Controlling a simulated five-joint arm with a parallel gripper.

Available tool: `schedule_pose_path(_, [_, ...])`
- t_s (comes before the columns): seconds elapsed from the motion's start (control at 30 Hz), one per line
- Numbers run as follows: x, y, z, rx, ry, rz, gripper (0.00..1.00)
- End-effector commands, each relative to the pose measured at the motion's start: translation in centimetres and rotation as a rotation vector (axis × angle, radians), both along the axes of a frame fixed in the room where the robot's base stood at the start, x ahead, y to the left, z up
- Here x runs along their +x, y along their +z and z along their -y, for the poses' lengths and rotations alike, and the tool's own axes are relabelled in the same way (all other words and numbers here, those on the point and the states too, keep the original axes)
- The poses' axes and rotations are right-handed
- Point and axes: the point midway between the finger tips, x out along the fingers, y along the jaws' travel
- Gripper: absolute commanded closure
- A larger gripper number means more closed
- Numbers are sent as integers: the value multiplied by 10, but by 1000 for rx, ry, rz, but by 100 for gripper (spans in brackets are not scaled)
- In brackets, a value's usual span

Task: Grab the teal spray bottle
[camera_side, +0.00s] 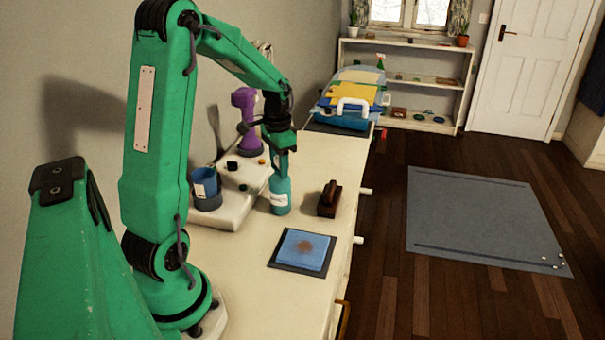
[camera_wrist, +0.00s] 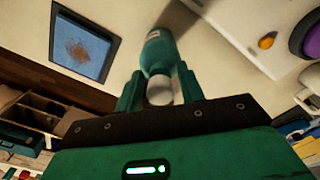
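The teal spray bottle (camera_side: 280,195) stands upright on the cream worktop, with a pale label on its side. My gripper (camera_side: 283,165) is right above it, pointing down, with the bottle's top up between its fingers. In the wrist view, the bottle (camera_wrist: 160,52) lies between the two green fingers of my gripper (camera_wrist: 160,76), its whitish top nearest the camera. The fingers are very close to its sides. I cannot tell whether they touch it.
A brown-handled brush or block (camera_side: 329,200) stands close right of the bottle. A blue cup (camera_side: 206,190) on a white raised tray (camera_side: 232,208) and a purple bottle (camera_side: 247,115) are to the left and behind. A stained blue cloth (camera_side: 303,250) lies in front.

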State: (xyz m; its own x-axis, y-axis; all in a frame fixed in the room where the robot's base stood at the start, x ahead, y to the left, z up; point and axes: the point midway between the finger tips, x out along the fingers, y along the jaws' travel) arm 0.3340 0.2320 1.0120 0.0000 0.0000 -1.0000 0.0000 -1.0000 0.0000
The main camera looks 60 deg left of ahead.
Motion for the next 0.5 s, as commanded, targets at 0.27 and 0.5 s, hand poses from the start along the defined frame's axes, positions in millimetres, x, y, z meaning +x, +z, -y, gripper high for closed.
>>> schedule_pose_path(0.27, [0, 0, 0, 0, 0, 0, 100])
schedule_pose_path(0.5, [0, -1, 0, -1, 0, -1, 100])
